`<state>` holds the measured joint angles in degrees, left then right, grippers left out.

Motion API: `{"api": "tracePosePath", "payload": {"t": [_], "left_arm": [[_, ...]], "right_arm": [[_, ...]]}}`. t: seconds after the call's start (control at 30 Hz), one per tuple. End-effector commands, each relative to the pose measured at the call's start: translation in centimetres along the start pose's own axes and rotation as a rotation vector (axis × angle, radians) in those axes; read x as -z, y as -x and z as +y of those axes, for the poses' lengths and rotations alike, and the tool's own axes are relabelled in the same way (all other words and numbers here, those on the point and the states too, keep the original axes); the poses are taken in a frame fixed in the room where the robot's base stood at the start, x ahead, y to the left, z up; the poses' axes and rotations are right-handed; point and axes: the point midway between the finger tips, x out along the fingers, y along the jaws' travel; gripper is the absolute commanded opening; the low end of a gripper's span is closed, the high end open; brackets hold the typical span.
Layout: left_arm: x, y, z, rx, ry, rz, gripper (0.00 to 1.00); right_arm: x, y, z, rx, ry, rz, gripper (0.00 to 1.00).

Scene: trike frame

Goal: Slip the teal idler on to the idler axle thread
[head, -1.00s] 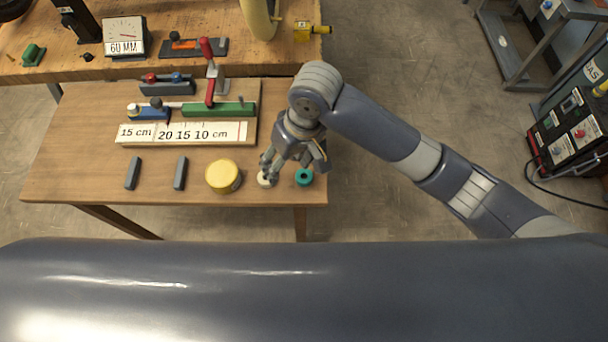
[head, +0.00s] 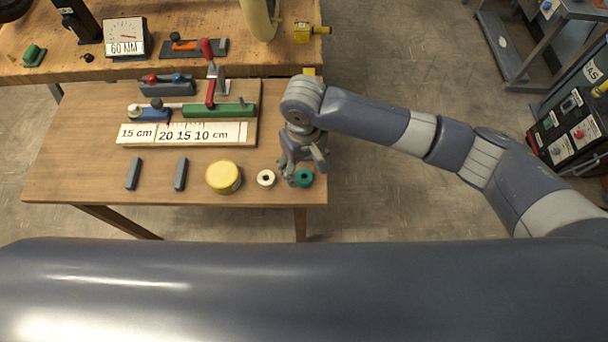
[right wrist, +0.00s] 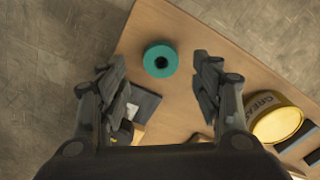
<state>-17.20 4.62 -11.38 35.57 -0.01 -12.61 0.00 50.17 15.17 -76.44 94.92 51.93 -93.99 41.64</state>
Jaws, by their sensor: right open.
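The teal idler (head: 304,178), a short ring with a dark central hole, lies flat on the wooden table near its front right corner. It also shows in the right wrist view (right wrist: 160,60), centred between the fingers. My right gripper (head: 306,165) is open and empty, pointing down above and just behind the idler. In the right wrist view its fingertips (right wrist: 159,72) stand to either side of the idler, apart from it. I cannot make out the idler axle thread. My left gripper is not in view.
A cream ring (head: 265,178) and a yellow grease tin (head: 223,177) stand left of the idler. Two grey blocks (head: 133,174) lie further left. A fixture board (head: 250,140) with a red clamp (head: 210,90) is behind. The table's right edge is close to the idler.

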Motion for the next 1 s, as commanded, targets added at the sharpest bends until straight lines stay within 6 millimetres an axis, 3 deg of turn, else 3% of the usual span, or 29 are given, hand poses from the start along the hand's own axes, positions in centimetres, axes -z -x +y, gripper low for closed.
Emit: {"api": "tracePosePath", "payload": {"t": [0.2,0.5,0.7,1.0], "left_arm": [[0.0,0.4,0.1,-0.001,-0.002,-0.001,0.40],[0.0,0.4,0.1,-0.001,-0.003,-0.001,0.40],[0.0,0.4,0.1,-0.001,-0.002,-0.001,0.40],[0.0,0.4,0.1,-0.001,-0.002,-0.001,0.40]], "right_arm": [[-0.4,-3.0,-0.1,-0.001,-0.001,-0.002,0.59],[-0.4,-3.5,-0.1,0.000,0.001,0.000,0.59],[-0.4,-3.5,-0.1,0.000,0.001,0.000,0.17],[-0.4,-3.5,-0.1,0.000,0.000,0.000,0.17]]}}
